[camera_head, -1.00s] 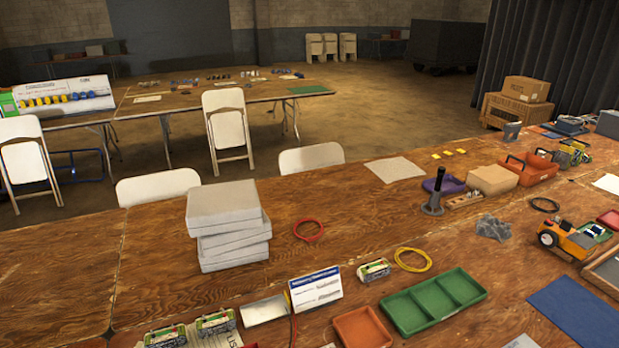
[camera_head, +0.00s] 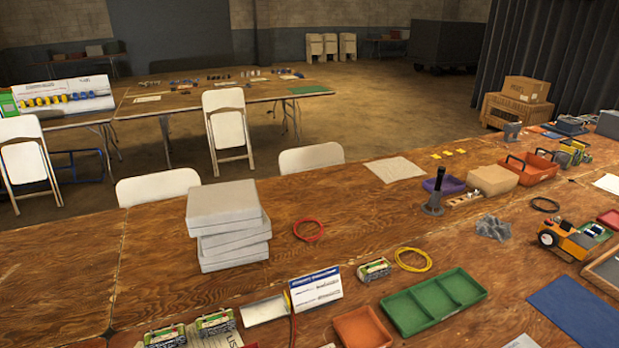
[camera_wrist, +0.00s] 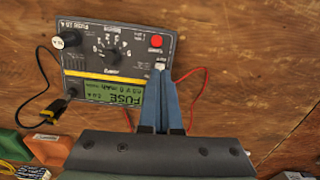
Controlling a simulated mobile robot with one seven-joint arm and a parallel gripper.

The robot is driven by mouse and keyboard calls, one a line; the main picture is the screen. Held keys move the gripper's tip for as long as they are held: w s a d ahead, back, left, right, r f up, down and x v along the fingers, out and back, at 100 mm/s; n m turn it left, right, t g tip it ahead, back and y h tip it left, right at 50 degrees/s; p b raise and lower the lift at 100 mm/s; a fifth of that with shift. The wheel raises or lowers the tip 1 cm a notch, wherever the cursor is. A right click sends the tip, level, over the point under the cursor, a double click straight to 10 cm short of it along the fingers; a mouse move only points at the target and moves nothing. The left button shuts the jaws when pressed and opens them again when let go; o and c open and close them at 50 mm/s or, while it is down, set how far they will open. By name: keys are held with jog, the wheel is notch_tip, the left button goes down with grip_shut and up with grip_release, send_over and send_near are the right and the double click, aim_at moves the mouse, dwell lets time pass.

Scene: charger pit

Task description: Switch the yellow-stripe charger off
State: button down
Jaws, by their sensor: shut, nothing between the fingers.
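In the wrist view, a dark grey charger (camera_wrist: 90,62) lies on the wooden table, its lettering upside down. A thin yellow stripe appears to run across its face above the lit green display (camera_wrist: 112,93), which reads FUSE. The fingers partly hide the charger's edge. The head view shows neither gripper nor charger.
A black lead (camera_wrist: 40,100) and a red lead (camera_wrist: 200,100) flank the charger. A green box (camera_wrist: 10,142) and an orange one (camera_wrist: 45,148) are at lower left. In the head view, stacked grey boxes (camera_head: 225,205) and a green tray (camera_head: 410,315) occupy the table.

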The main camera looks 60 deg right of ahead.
jog(key=shift+f+b, duration=0.65)
jog(key=shift+f, duration=0.3)
dwell(0.3)
notch_tip(320, 180, up, 7)
jog(key=p, duration=0.7)
jog(key=shift+p, duration=0.3)
dwell(0.4)
